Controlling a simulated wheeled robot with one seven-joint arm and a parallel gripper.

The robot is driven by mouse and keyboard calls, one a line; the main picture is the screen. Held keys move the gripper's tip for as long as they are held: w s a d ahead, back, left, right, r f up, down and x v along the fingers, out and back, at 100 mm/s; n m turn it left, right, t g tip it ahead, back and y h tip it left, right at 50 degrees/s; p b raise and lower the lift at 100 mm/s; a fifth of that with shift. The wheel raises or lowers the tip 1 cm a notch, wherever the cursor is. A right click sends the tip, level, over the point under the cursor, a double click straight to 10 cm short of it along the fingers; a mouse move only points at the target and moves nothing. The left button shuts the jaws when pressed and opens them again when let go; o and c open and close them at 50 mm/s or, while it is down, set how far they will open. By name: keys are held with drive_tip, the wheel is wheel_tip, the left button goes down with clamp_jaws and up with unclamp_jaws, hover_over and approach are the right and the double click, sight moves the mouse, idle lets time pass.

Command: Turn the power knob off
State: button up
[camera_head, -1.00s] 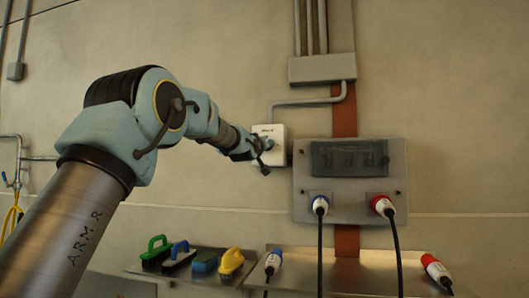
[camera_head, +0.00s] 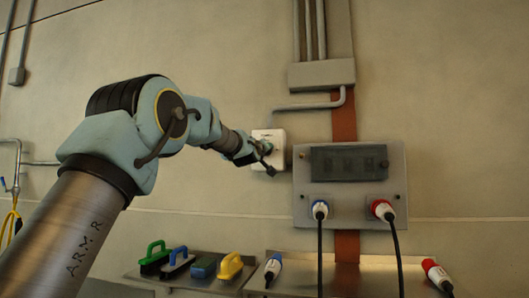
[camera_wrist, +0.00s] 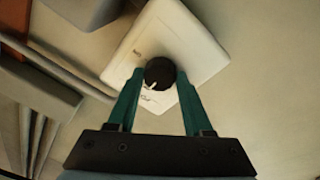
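The power knob (camera_wrist: 160,73) is a round black dial with a white pointer mark, on a white wall box (camera_wrist: 185,35). Its pointer faces the lower left in the wrist view, toward small print below the knob. I cannot read the print. The box also shows in the head view (camera_head: 262,134). My gripper (camera_wrist: 161,76) has its two teal fingers on either side of the knob. The fingertips sit close against its sides with no clear gap, so it looks shut on the knob. In the head view my gripper (camera_head: 266,150) covers the knob.
A conduit (camera_head: 305,107) runs above. Below, a shelf holds several brushes (camera_head: 230,266); loose plugs lie beside them.

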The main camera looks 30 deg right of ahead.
drive_tip(key=o, duration=0.4)
drive_tip(key=shift+o, duration=0.2)
drive_tip(key=b+v, duration=0.4)
drive_tip(key=v, duration=0.6)
drive_tip(key=shift+s+a, duration=0.25)
drive_tip(key=shift+s, duration=0.05)
drive_tip(key=shift+f, duration=0.1)
drive_tip(key=w+a+f+g+y, duration=0.1)
drive_tip(key=w+a+f+y, duration=0.1)
drive_tip(key=a+f, duration=0.45)
drive_tip(key=w+a+f+g+y, duration=0.1)
drive_tip(key=w+a+f+y, duration=0.2)
drive_tip(key=f, duration=0.6)
drive_tip(key=s+a+f+g+y, duration=0.2)
drive_tip(key=a+f, duration=0.7)
drive_tip(key=s+a+f+g+y, duration=0.2)
drive_tip(key=s+a+f, duration=0.1)
drive_tip(key=a+f, duration=0.5)
drive_tip(key=s+a+f+g+y, duration=0.4)
drive_tip(key=s+a+f+g, duration=0.3)
drive_tip(key=s+a+f, duration=1.1)
wheel_tip(320, 180, up, 15)
drive_tip(key=s+a+p, duration=0.1)
drive_tip(key=s+p, duration=0.1)
drive_tip(key=p, duration=1)
drive_tip(key=shift+f+p, duration=0.2)
drive_tip(key=shift+p, duration=0.2)
